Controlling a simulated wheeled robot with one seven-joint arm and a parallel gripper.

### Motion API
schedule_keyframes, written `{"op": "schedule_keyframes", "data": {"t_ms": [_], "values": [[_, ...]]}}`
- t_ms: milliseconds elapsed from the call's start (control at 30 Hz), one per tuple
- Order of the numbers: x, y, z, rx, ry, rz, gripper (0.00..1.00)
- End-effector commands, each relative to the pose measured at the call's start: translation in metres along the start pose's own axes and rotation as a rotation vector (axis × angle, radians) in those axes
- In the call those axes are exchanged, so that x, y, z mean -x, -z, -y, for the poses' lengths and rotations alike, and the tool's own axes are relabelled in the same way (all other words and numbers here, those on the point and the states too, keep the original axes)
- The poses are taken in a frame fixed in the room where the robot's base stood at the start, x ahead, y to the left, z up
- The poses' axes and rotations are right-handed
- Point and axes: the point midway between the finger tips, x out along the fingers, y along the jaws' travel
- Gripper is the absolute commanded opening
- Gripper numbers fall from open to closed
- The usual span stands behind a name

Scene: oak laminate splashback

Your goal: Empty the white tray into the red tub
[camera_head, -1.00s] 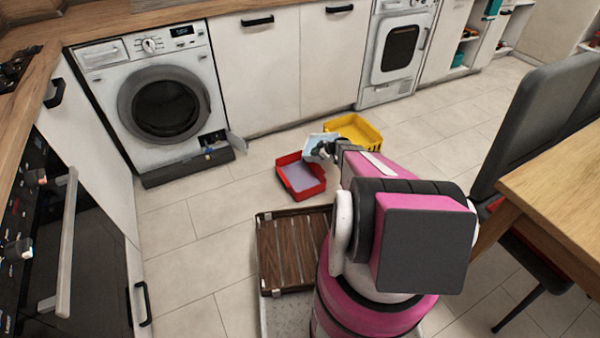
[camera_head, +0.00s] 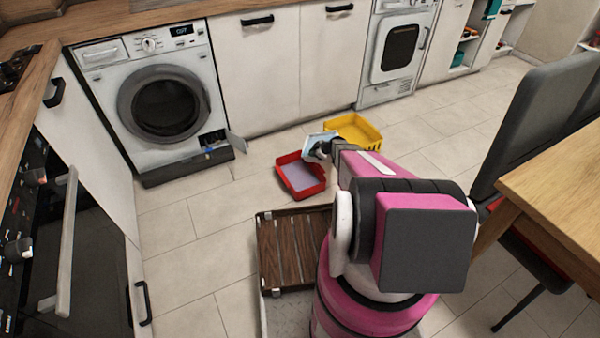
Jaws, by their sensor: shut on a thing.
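The red tub (camera_head: 313,190) sits on the tiled floor in front of the white cupboards, with a flat pale lilac surface inside it. My gripper (camera_head: 320,150) is shut on the white tray (camera_head: 313,141), a small pale tray held above the tub's far right side. The tray looks tilted, and its inside is partly hidden by the gripper. I cannot tell whether anything is in the tray.
A yellow crate (camera_head: 366,131) stands just behind and right of the red tub. A brown slatted wooden crate (camera_head: 270,255) lies nearer, beside my base. A washing machine (camera_head: 150,100) stands at the back left. A wooden table (camera_head: 555,185) and dark chair are at right.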

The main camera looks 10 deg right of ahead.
Motion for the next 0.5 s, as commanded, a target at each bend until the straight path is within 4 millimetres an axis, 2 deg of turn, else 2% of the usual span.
{"op": "schedule_keyframes", "data": {"t_ms": [500], "values": [[-0.0027, 0.0053, 0.0026, 0.027, -0.008, 0.049, 0.0]]}}
